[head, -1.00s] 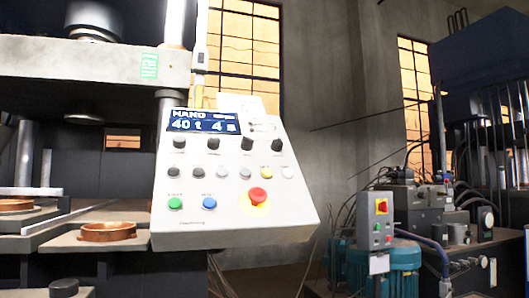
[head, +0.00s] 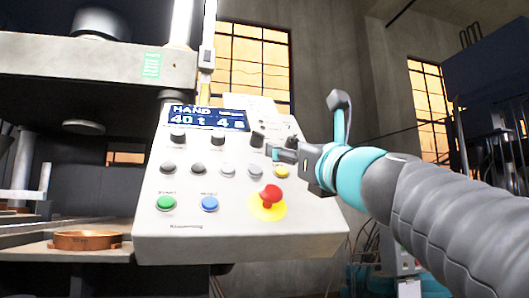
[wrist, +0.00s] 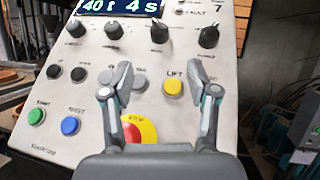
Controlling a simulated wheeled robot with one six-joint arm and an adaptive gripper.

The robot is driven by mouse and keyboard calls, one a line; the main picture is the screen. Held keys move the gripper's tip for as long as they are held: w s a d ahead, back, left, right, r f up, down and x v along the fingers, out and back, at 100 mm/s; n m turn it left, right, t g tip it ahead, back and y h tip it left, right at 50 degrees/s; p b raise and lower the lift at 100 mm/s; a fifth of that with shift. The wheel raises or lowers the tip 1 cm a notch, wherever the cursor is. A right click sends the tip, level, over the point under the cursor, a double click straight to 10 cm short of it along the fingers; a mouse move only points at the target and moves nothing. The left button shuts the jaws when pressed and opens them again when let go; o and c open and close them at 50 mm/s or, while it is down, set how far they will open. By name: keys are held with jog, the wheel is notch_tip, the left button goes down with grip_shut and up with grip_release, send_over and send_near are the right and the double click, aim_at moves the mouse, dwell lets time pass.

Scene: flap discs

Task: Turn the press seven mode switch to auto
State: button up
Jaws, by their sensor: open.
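The press control panel (head: 235,222) has a display (head: 208,119) reading HAND, 40 t, 4 s. A row of black rotary knobs sits below the display. The third knob (wrist: 159,28) has a small label under it that looks like MODE; it also shows in the head view (head: 257,139). Its pointer direction is too small to tell. A fourth knob (wrist: 208,35) is at its right. My gripper (wrist: 161,68) is open and empty, its fingers apart in front of the panel, lower than the third knob. In the head view my gripper (head: 274,152) is just right of that knob.
A yellow LIFT button (wrist: 173,84) lies between my fingers in the wrist view. A red emergency stop (head: 270,195) on a yellow base is below. Green (head: 166,203) and blue (head: 209,204) buttons are at the lower left. A copper ring (head: 85,240) lies on the press bed.

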aim_at(260, 139)
jog(key=p+x, duration=0.3)
jog(key=x, duration=0.9)
jog(key=shift+s+a, duration=0.1)
grip_shut()
